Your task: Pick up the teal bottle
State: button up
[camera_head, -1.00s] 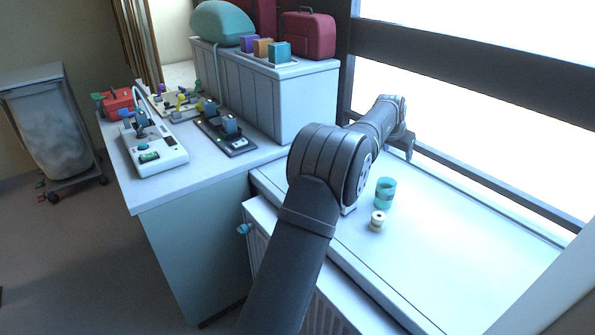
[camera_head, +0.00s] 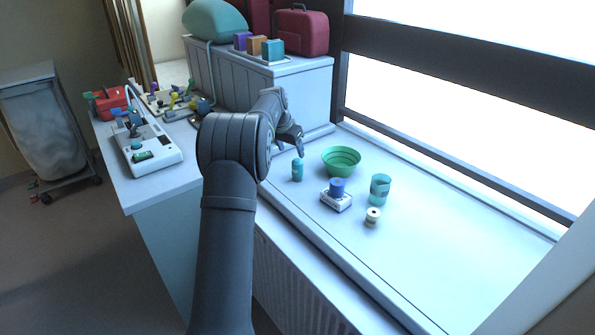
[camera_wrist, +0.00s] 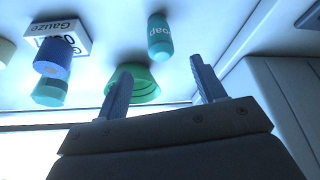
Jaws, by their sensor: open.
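The teal bottle (camera_head: 297,171) stands upright on the white windowsill, left of a green bowl. In the wrist view the bottle (camera_wrist: 160,40) shows the word "Soap" and lies beyond my fingertips, between their lines. My gripper (camera_head: 292,143) is above and just behind the bottle in the head view. In the wrist view my gripper (camera_wrist: 160,68) has its two fingers spread with nothing held between them. The gripper and bottle look apart.
The green bowl (camera_head: 341,162) sits close to the bottle. A gauze box (camera_head: 336,202) with a blue cylinder (camera_head: 337,186) on it, a teal cup (camera_head: 380,190) and a cream spool (camera_head: 372,217) stand nearer the right. The sill's right part is clear.

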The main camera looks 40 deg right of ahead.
aim_at(296, 160)
jog(key=x, duration=1)
jog(key=shift+d+f, duration=0.15)
jog(key=shift+d, duration=0.15)
jog(key=c, duration=1.1)
jog(key=shift+w, duration=0.1)
